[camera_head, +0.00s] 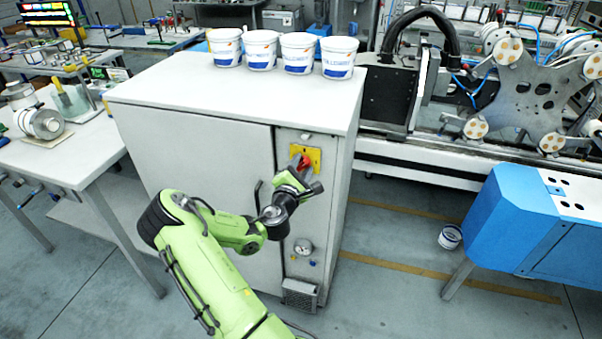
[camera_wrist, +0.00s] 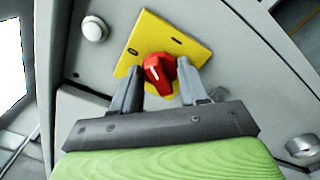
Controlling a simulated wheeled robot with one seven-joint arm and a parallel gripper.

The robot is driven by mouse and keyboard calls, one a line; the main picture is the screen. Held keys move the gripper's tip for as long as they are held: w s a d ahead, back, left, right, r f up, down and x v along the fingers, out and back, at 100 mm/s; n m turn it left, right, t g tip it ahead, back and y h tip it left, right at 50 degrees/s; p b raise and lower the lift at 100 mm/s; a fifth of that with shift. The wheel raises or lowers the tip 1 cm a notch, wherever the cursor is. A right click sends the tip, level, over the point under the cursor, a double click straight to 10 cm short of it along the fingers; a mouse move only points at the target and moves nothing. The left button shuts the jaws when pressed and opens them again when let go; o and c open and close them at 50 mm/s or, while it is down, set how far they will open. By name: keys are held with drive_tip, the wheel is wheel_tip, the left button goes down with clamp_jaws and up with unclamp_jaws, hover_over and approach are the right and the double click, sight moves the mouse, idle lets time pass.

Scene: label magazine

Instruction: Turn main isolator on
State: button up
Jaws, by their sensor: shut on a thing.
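The main isolator is a red rotary handle (camera_head: 305,163) on a yellow plate (camera_head: 314,154), high on the right front strip of a grey cabinet (camera_head: 325,205). In the wrist view the red handle (camera_wrist: 160,72) sits tilted against the yellow plate (camera_wrist: 148,38), with a white mark on its face. My gripper (camera_head: 302,173) reaches the handle from the front. In the wrist view my gripper (camera_wrist: 160,78) has its two fingers on either side of the red handle, shut on it.
Several white tubs (camera_head: 261,50) stand on the cabinet top. A black door handle (camera_head: 258,192) and a round gauge (camera_head: 303,247) are on the cabinet front. A white table (camera_head: 70,160) stands left, a blue machine housing (camera_head: 510,215) right. Floor between cabinet and housing is mostly clear.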

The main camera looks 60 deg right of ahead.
drive_tip(key=m+b, duration=0.2)
drive_tip(key=m, duration=0.1)
drive_tip(key=m+b, duration=0.2)
drive_tip(key=shift+f+m, duration=0.2)
drive_tip(key=shift+m, duration=0.2)
drive_tip(key=m+b, duration=0.4)
drive_tip(key=shift+m+b, duration=0.35)
drive_tip(key=shift+m, duration=0.05)
drive_tip(key=shift+r+m, duration=0.15)
drive_tip(key=shift+m, duration=0.15)
drive_tip(key=o, duration=1.1)
drive_tip(key=shift+c, duration=0.2)
